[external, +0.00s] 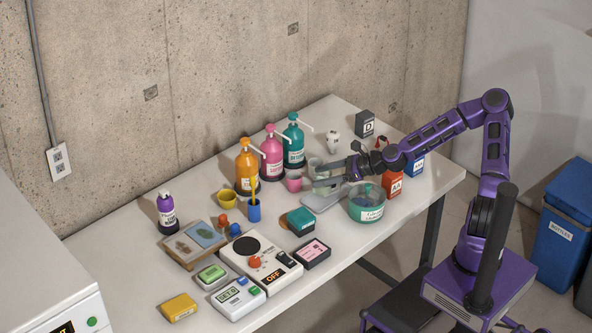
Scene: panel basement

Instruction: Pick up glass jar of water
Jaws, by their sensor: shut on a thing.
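A clear glass jar of water (322,186) shows toward the right half of the table, above or on a flat grey plate (324,200). My gripper (335,178) reaches in from the right and is shut on the jar. The fingers cover part of the jar. I cannot tell whether its base touches the plate.
A round teal glass container (367,207) stands close in front of my gripper. A pink cup (293,182) and teal, pink and orange pump bottles stand to the left. Red (393,183) and blue boxes stand under my forearm. The table's front left holds several devices.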

